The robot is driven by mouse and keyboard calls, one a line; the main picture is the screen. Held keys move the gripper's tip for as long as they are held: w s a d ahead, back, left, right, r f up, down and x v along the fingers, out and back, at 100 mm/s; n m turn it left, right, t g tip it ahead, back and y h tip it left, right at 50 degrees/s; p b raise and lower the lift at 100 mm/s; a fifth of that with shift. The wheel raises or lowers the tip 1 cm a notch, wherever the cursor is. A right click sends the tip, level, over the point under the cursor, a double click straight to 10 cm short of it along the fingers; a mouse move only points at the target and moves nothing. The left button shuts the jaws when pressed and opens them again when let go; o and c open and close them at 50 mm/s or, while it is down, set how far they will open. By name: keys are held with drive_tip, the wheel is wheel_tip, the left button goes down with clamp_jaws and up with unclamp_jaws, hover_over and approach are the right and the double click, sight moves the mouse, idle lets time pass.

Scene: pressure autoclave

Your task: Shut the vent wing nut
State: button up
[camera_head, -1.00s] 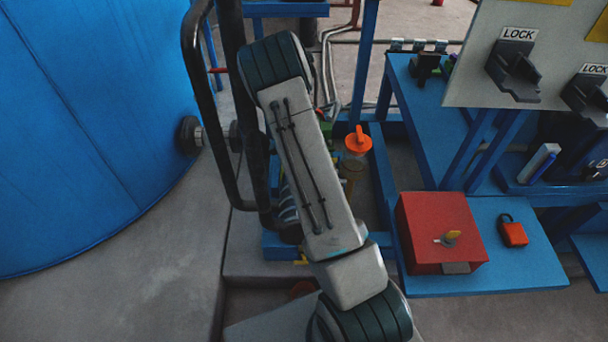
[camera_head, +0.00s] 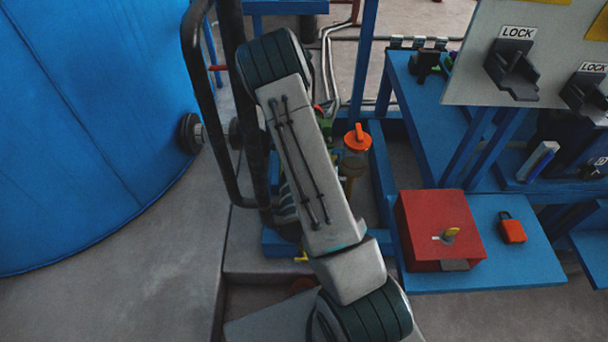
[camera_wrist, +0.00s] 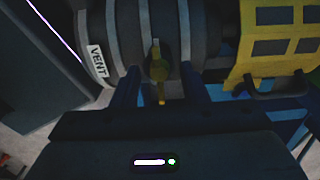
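In the wrist view the vent wing nut (camera_wrist: 158,68) is a small brass-yellow piece on the front of a dark grey ribbed cylindrical fitting. A white VENT label (camera_wrist: 97,62) is on the fitting to its left. One thin wing points down toward my gripper. My gripper (camera_wrist: 160,88) is open, with one dark finger on each side of the wing nut and visible gaps between. I cannot tell how deep the nut sits between the fingertips. In the head view my arm hides the gripper and the vent.
A yellow slotted part (camera_wrist: 277,45) is close on the right in the wrist view. In the head view, a large blue tank (camera_head: 85,120) stands left, beside a black pipe frame (camera_head: 200,100). A red box (camera_head: 435,215) and an orange padlock (camera_head: 511,228) are on a blue shelf at right.

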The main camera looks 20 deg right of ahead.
drive_tip(key=shift+r, duration=0.1)
wheel_tip(320, 180, up, 14)
drive_tip(key=p, duration=0.3)
drive_tip(key=shift+f+p, duration=0.2)
drive_tip(key=shift+p, duration=0.1)
